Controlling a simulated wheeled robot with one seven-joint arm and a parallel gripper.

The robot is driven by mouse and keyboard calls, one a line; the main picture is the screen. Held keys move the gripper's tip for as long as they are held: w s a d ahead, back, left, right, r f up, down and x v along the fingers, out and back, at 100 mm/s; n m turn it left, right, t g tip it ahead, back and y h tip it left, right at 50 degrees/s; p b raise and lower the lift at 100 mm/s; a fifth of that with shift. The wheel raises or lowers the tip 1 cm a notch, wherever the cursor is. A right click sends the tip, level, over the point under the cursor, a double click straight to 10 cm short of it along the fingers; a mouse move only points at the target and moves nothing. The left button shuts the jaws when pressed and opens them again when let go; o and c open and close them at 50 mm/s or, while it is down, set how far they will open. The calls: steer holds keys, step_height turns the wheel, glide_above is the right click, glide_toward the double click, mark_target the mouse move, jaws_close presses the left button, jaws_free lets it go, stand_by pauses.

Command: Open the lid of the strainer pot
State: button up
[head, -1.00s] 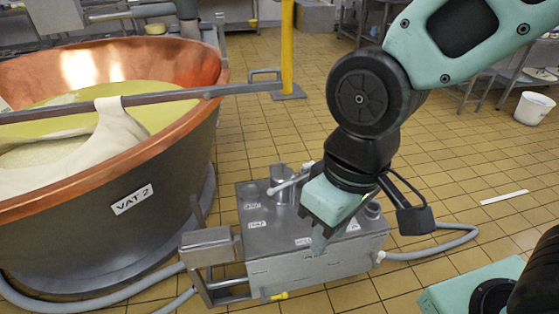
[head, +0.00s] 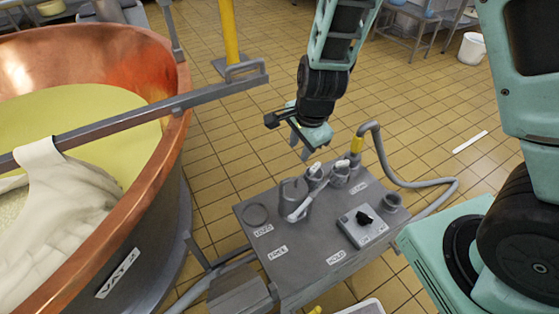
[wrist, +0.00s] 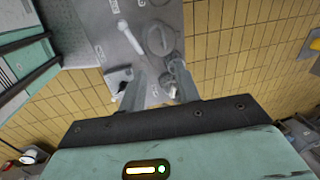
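A grey metal pot (head: 295,193) with a pale rod-like handle (head: 299,212) stands on the steel cart (head: 290,245). My gripper (head: 303,152) hangs above the far edge of the cart, apart from both vessels. In the wrist view its two fingers (wrist: 158,75) are spread with nothing held between them. There a dark round top (wrist: 160,40) and a pale handle (wrist: 130,38) show just beyond the fingertips.
A control box with a black knob (head: 364,218) sits on the cart's right part. A grey hose (head: 405,182) with a yellow collar curves off the back. The copper vat (head: 165,140), with a bar (head: 190,100) across it, stands at left.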

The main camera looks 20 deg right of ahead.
mark_target(290, 180)
steer(key=shift+m, duration=0.4)
steer(key=w+f, duration=0.1)
steer(key=f, duration=0.5)
steer(key=w+f, duration=0.2)
steer(key=f, duration=0.3)
steer(key=w+f+b, duration=0.1)
steer(key=f, duration=0.5)
steer(key=shift+w+a+f, duration=0.1)
steer(key=shift+w+f, duration=0.15)
steer(key=shift+f, duration=0.05)
steer(key=shift+c, duration=0.2)
jaws_close()
